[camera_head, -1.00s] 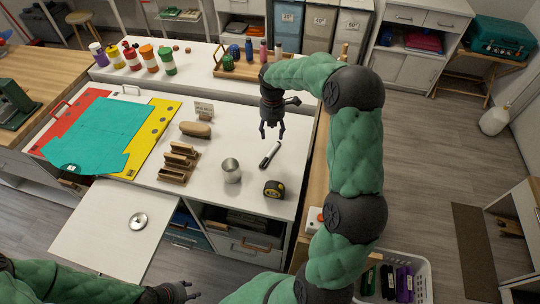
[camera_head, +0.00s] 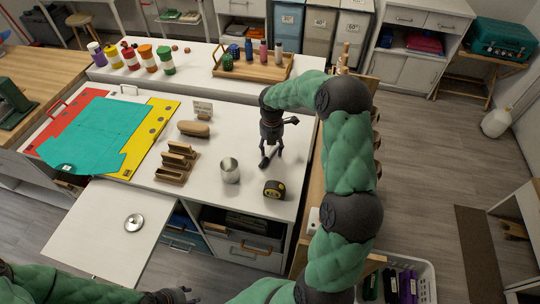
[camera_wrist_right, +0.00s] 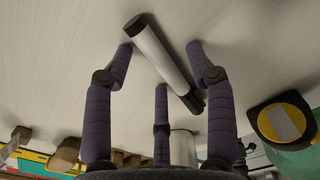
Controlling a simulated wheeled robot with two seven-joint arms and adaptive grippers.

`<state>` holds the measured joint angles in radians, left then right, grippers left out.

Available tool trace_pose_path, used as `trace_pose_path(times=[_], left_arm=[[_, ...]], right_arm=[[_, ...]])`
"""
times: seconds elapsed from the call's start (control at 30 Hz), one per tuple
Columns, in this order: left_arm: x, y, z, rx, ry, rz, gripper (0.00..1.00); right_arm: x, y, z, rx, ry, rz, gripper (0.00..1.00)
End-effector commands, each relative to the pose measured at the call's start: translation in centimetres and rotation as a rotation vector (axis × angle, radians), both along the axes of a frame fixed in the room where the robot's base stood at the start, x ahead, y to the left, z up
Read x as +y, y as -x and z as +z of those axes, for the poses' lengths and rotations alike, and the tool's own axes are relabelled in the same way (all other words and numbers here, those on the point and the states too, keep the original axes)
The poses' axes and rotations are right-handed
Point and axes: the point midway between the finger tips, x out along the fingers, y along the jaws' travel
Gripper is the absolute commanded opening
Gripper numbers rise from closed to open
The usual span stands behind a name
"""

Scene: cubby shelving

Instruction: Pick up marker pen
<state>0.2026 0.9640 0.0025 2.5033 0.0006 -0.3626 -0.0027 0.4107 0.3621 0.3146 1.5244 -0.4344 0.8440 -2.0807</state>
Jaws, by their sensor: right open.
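The marker pen (camera_head: 265,162), a white barrel with black ends, lies on the white worktop between the metal cup and the tape measure's far side. My right gripper (camera_head: 270,148) is just above it, pointing down and partly hiding it. In the right wrist view the pen (camera_wrist_right: 165,58) lies slantwise across the space between the spread fingers of the right gripper (camera_wrist_right: 160,60). The right gripper is open and holds nothing. My left gripper (camera_head: 176,297) shows only small at the bottom edge, away from the pen, and its opening is unclear.
A metal cup (camera_head: 229,170) and a yellow-black tape measure (camera_head: 274,189) stand close to the pen. A wooden holder (camera_head: 176,162), a brown oblong object (camera_head: 194,129) and a small sign (camera_head: 203,107) are to the left. A wooden tray (camera_head: 251,70) with bottles is behind.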

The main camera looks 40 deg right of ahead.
Motion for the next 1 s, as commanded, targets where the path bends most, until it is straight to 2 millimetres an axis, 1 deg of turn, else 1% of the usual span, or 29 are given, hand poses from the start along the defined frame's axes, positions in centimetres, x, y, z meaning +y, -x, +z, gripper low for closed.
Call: trace_pose_path(times=[0.03, 0.07, 0.1, 0.17, 0.2, 0.67, 0.77, 0.87, 0.97, 1.0], left_arm=[[0.0, 0.0, 0.0, 0.0, 0.0, 0.0, 0.4], [0.0, 0.0, 0.0, 0.0, 0.0, 0.0, 0.4], [0.0, 0.0, 0.0, 0.0, 0.0, 0.0, 0.4], [0.0, 0.0, 0.0, 0.0, 0.0, 0.0, 0.4], [0.0, 0.0, 0.0, 0.0, 0.0, 0.0, 0.4], [0.0, 0.0, 0.2, 0.0, 0.0, 0.0, 0.4], [0.0, 0.0, 0.4, 0.0, 0.0, 0.0, 0.4], [0.0, 0.0, 0.9, 0.0, 0.0, 0.0, 0.4], [0.0, 0.0, 1.7, 0.0, 0.0, 0.0, 0.4], [0.0, 0.0, 1.9, 0.0, 0.0, 0.0, 0.4]], right_arm=[[0.0, 0.0, 0.1, 0.0, 0.0, 0.0, 0.56], [0.0, 0.0, 0.1, 0.0, 0.0, 0.0, 0.51], [0.0, 0.0, 0.1, 0.0, 0.0, 0.0, 0.39], [0.0, 0.0, 0.1, 0.0, 0.0, 0.0, 0.22], [0.0, 0.0, 0.1, 0.0, 0.0, 0.0, 0.11], [0.0, 0.0, 0.3, 0.0, 0.0, 0.0, 0.1], [0.0, 0.0, 0.9, -0.001, 0.0, 0.0, 0.1], [0.0, 0.0, 1.9, -0.001, 0.0, 0.0, 0.1], [0.0, -0.1, 3.6, -0.002, 0.0, 0.0, 0.1], [0.5, 0.2, 4.2, -0.002, 0.0, 0.002, 0.1]])
